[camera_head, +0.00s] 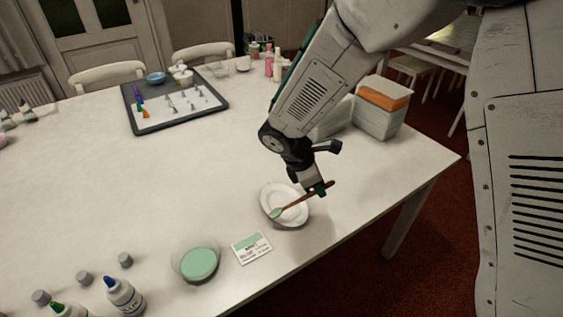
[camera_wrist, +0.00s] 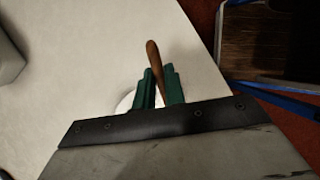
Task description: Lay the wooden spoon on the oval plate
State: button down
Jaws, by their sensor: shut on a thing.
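The wooden spoon (camera_head: 302,200) has a brown handle and a pale green tip. My gripper (camera_head: 318,188) is shut on its handle. The spoon's tip end lies over the white oval plate (camera_head: 299,217) in the head view, and the handle end points up and right past the plate. I cannot tell whether the spoon touches the plate. In the wrist view the brown handle of the spoon (camera_wrist: 155,58) stands out between the green fingers of my gripper (camera_wrist: 160,82). A sliver of the plate (camera_wrist: 124,105) shows beside the fingers; the rest is hidden.
A card (camera_head: 252,248) and a bowl of green stuff (camera_head: 200,263) lie left of the plate. Bottles (camera_head: 124,297) and grey caps stand at the lower left. A dark tray (camera_head: 148,128) with nozzles and white boxes (camera_head: 378,112) stand farther back. The table's edge is close right of the plate.

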jog(key=s+a+f+m+y, duration=0.1)
jog(key=m, duration=0.3)
jog(key=s+f+m+g+y, duration=0.1)
jog(key=s+m+y, duration=0.1)
jog(key=m, duration=0.2)
jog(key=s+a+f+m+g+y, duration=0.1)
jog(key=s+m, duration=0.1)
jog(key=m, duration=0.3)
jog(key=shift+a+f+y, duration=0.15)
jog(key=shift+a+y, duration=0.15)
jog(key=shift+a+m, duration=0.1)
jog(key=shift+m, duration=0.2)
jog(key=shift+f+t+y, duration=0.1)
jog(key=shift+t+y, duration=0.2)
jog(key=shift+t, duration=0.1)
jog(key=shift+f, duration=0.15)
jog(key=shift+w+f, duration=0.1)
jog(key=shift+f, duration=2.35)
jog(key=c, duration=1.4)
grip_release()
